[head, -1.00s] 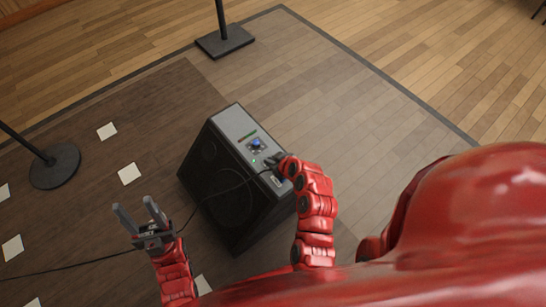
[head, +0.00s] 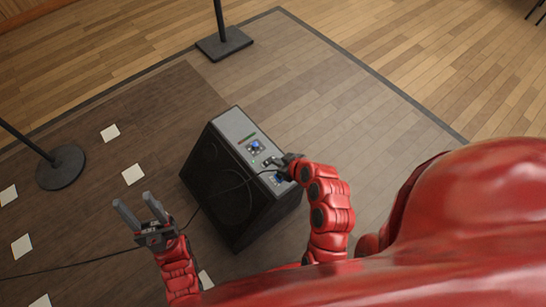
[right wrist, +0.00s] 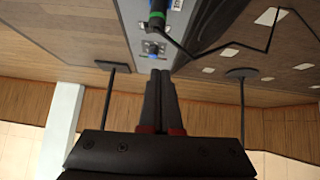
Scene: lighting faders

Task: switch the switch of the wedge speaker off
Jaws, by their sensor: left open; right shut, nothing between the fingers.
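The wedge speaker (head: 215,185) is a black box with a grey control panel (head: 232,124) on its upper side, standing on the dark floor. The panel has a blue control (head: 254,147), a small green light (head: 253,161) and another blue patch (head: 278,180) nearer me. The panel also shows in the right wrist view (right wrist: 133,12), with a blue control (right wrist: 152,48). My right gripper (head: 271,162) is shut and empty over the panel, close to its surface; I cannot tell whether it touches. The switch itself is not clearly seen. My left gripper (head: 132,212) is open and empty, left of the speaker.
A black cable (head: 110,256) runs across the floor to the panel, ending in a green-ringed plug (right wrist: 157,19) in the right wrist view. Round (head: 60,168) and square (head: 224,43) stand bases are farther off. White floor markers (head: 133,174) lie left of the speaker.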

